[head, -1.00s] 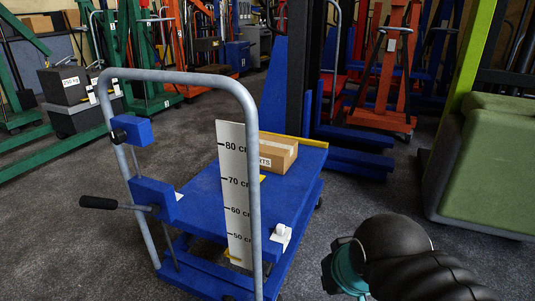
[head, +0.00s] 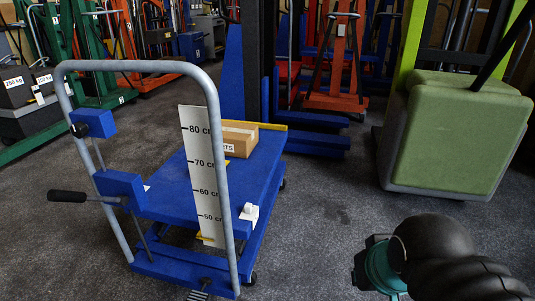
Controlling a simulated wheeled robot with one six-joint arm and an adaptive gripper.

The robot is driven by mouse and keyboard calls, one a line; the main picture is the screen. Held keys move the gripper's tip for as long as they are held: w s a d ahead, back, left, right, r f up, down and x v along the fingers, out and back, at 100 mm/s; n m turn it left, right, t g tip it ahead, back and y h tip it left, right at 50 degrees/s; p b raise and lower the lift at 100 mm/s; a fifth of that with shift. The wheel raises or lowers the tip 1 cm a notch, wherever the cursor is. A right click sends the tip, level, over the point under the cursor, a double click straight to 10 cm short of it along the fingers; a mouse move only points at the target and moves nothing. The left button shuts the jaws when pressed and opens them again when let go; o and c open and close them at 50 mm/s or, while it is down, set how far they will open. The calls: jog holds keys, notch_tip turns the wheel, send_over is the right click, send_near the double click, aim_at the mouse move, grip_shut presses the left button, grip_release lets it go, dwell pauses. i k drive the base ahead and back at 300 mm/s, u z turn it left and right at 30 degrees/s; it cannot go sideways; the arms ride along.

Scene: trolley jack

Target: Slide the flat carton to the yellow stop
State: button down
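The flat carton (head: 237,139) is a brown cardboard box with a printed label, partly hidden by the white height scale. It lies on the blue platform (head: 262,174) of a trolley, near its far end. The yellow stop (head: 270,127) is a strip along the platform's far edge, just behind the carton; whether they touch cannot be told. My arm shows at the lower right, apart from the trolley and carton. My gripper's fingers are not in view.
The trolley's grey push handle (head: 216,115) and white scale (head: 204,170) stand at the near end. A black lever (head: 68,196) juts left. A green padded machine (head: 457,135) stands right. Blue lift legs (head: 318,145) lie behind. Dark floor between trolley and green machine is clear.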

aim_at(240, 139)
jog(key=z, duration=0.9)
jog(key=i, duration=1.9)
jog(key=u, duration=1.05)
jog(key=i, duration=1)
jog(key=u, duration=1.4)
jog(key=i, duration=0.35)
jog(key=u, duration=0.25)
